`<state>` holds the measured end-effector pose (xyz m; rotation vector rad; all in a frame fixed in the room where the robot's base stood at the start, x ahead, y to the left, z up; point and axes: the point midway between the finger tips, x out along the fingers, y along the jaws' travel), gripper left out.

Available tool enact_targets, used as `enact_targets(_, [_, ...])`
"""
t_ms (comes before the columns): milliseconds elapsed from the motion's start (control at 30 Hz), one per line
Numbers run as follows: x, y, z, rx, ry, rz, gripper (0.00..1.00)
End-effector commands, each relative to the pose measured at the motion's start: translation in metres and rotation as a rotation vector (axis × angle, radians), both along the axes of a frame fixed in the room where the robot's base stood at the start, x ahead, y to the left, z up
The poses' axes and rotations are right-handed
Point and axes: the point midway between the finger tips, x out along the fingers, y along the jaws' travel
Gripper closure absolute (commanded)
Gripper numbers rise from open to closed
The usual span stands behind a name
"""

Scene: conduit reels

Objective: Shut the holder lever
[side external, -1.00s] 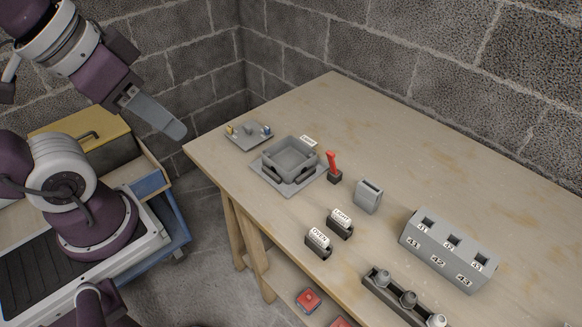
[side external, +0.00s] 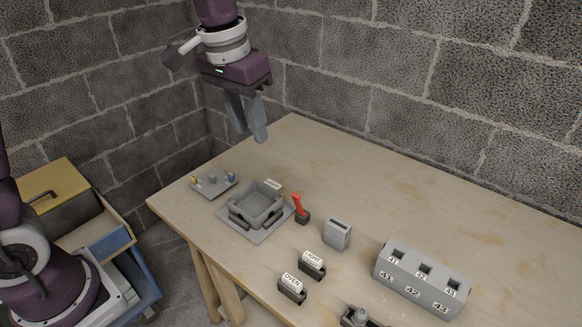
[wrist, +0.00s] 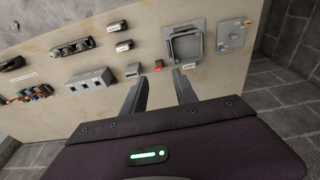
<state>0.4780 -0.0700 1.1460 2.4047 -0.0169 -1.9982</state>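The red lever (side external: 297,204) stands up, slightly tilted, from a small dark base on the table. It sits at the right corner of the grey square holder (side external: 277,228), which has a raised open frame. In the wrist view the lever (wrist: 158,64) is a small red spot beside the holder (wrist: 186,62). My gripper (side external: 251,136) hangs above the far left part of the table, well above the holder and lever. Its two fingers (wrist: 159,82) are apart with nothing between them.
A small plate with pegs (side external: 213,184) lies left of the holder. A grey slotted block (side external: 337,234), the LIGHT block (side external: 312,266) and the OVEN block (side external: 291,289) stand nearby. A block numbered 41 to 43 (side external: 421,279) is at right. The table's back is clear.

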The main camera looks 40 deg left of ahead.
Motion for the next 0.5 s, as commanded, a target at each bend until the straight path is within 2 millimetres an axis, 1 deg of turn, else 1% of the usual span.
enact_targets(33, [0.029, -0.005, -0.026, 0.004, 0.05, -0.001, 0.65])
enact_targets(67, [0.043, -0.008, -0.041, 0.005, 0.073, -0.001, 0.65])
enact_targets(100, [0.06, -0.012, -0.06, 0.008, 0.1, -0.001, 0.65])
enact_targets(200, [0.087, -0.02, -0.102, 0.014, 0.152, -0.002, 0.65])
enact_targets(300, [0.099, -0.024, -0.126, 0.018, 0.178, -0.003, 0.65])
enact_targets(500, [0.102, -0.025, -0.145, 0.019, 0.187, -0.002, 0.65])
